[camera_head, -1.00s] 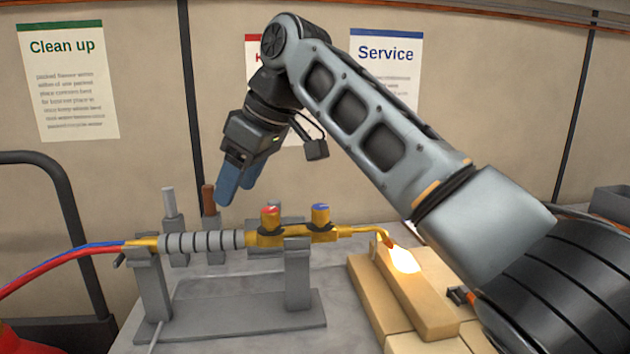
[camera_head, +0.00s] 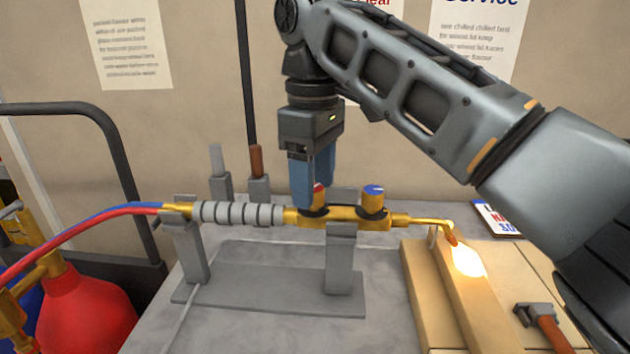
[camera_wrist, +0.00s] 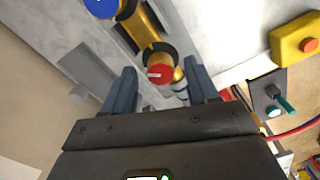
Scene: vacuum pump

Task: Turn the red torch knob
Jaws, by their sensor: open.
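The brass torch (camera_head: 345,219) lies across a grey stand, with a grey ribbed handle at its left and a glowing flame at its right tip. Its red knob (camera_head: 320,194) is partly hidden behind my gripper (camera_head: 313,200), which points down at it. In the wrist view the red knob (camera_wrist: 160,74) with a white mark shows between the two blue fingers of my gripper (camera_wrist: 162,85). The fingers are apart, with room on both sides of the knob. The blue knob (camera_head: 374,198) stands just to the right of the red one.
The flame (camera_head: 467,260) glows against tan bricks (camera_head: 430,290) at the right. A hammer (camera_head: 545,326) lies at the lower right. Two upright tools (camera_head: 257,170) stand behind the torch handle. A red cylinder (camera_head: 85,310) and hoses are at the left.

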